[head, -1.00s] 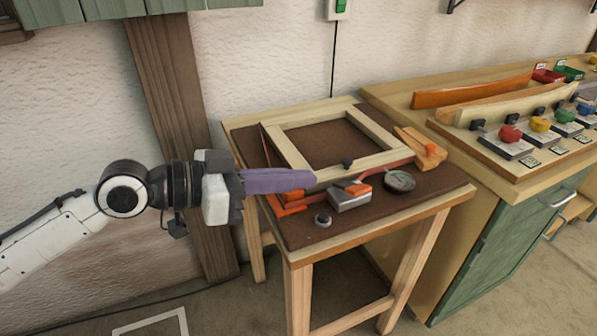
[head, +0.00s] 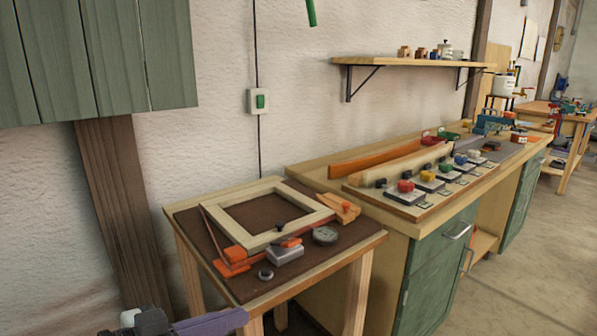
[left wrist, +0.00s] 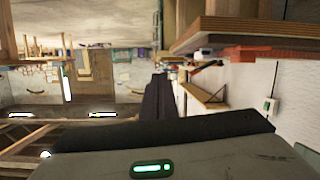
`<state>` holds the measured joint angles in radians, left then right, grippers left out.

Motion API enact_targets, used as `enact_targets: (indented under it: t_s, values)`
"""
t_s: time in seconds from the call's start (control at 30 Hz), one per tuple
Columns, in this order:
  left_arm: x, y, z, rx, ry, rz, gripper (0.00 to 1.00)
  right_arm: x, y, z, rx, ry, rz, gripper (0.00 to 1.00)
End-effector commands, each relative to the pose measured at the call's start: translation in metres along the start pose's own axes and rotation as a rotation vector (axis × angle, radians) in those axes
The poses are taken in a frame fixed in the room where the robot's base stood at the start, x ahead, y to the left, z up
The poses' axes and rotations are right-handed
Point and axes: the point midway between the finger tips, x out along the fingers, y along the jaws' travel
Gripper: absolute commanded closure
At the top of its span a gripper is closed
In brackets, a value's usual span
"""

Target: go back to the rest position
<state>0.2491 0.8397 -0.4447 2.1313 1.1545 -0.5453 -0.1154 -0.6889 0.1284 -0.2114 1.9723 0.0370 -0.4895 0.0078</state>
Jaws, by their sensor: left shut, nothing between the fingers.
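My left gripper (head: 212,323) is at the bottom edge of the head view, low in front of the small table. Its purple-grey fingers are shut with nothing between them. In the left wrist view the dark closed fingers (left wrist: 160,98) point away over open room, and they touch nothing. My right gripper is in neither view.
A green-doored workbench (head: 437,272) stands to the right, under a wall shelf (head: 415,63). Floor at the right is clear.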

Motion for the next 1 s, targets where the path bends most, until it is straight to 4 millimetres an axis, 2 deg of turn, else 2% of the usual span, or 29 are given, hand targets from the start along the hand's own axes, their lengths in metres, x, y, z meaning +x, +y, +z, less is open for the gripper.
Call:
enact_targets:
  t_s: [0.03,0.1,0.17,0.27,0.37,0.5,0.6,0.7,0.83,1.0]
  values:
    - [0.004,0.001,0.013,-0.018,-0.003,-0.013,1.0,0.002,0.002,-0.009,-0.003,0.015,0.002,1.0]
    - [0.008,0.0,0.033,-0.036,-0.011,-0.039,1.0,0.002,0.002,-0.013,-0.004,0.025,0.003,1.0]
    - [0.01,-0.001,0.051,-0.052,-0.019,-0.066,1.0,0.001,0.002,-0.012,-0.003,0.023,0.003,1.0]
    - [0.013,0.0,0.091,-0.09,-0.042,-0.123,1.0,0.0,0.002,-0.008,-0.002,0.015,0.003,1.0]
    - [0.011,0.004,0.147,-0.14,-0.088,-0.208,1.0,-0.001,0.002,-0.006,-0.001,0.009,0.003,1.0]
    - [-0.011,0.022,0.246,-0.211,-0.209,-0.361,1.0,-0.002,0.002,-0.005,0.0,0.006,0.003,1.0]
    - [-0.034,0.039,0.301,-0.24,-0.3,-0.447,1.0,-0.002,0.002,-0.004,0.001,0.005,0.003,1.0]
    - [-0.055,0.055,0.339,-0.253,-0.376,-0.504,1.0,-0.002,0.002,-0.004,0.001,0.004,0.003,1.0]
    - [-0.071,0.068,0.364,-0.258,-0.433,-0.541,1.0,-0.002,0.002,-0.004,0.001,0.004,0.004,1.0]
    - [-0.075,0.071,0.37,-0.255,-0.449,-0.551,1.0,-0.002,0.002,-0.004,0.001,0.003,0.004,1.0]
